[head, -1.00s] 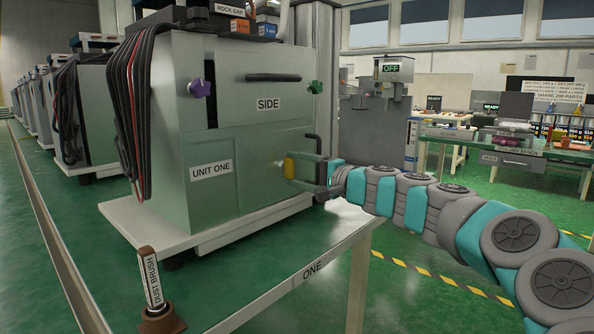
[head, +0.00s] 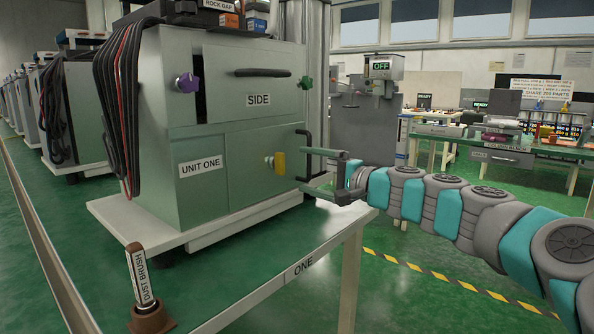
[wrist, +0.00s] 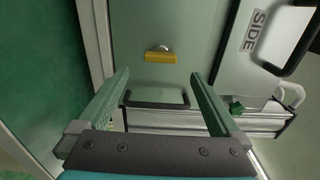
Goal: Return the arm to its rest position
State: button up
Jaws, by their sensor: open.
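My gripper (head: 304,168) is open and empty at the right side of the grey-green cabinet labelled UNIT ONE (head: 215,125). Its arm stretches in from the right edge of the head view. A yellow knob (head: 279,163) on the cabinet front lies just left of the fingertips, apart from them. In the wrist view the two fingers (wrist: 158,76) are wide apart. The yellow knob (wrist: 160,57) shows past the fingertips, and a black bar handle (wrist: 157,103) shows between the fingers.
A purple knob (head: 187,82) and green knob (head: 305,83) flank the SIDE panel. Green floor (head: 410,300) is open to the right.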

jog(key=shift+s+d, duration=0.4)
jog(key=shift+d, duration=0.05)
jog(key=s+a+f+n+g+h, duration=0.1)
jog(key=s+a+f+n+g, duration=0.2)
jog(key=s, duration=0.4)
jog(key=s+a+f+n+g, duration=0.1)
jog(key=s+a+n+g, duration=0.1)
jog(key=s+a+n, duration=0.3)
jog(key=s+f+g+h, duration=0.2)
jog(key=s+f+h, duration=0.1)
jog(key=s+f, duration=0.6)
jog(key=s+d+f+g+h, duration=0.3)
jog(key=s+d+f+h, duration=0.2)
jog(key=s+d+f, duration=0.4)
jog(key=s+d+f+g+h, duration=0.2)
jog(key=s+d+f+h, duration=0.3)
jog(key=s+d+f, duration=0.5)
jog(key=s+d, duration=0.2)
jog(key=s, duration=0.4)
jog(key=shift+s+d+g, duration=0.35)
jog(key=shift+g, duration=0.05)
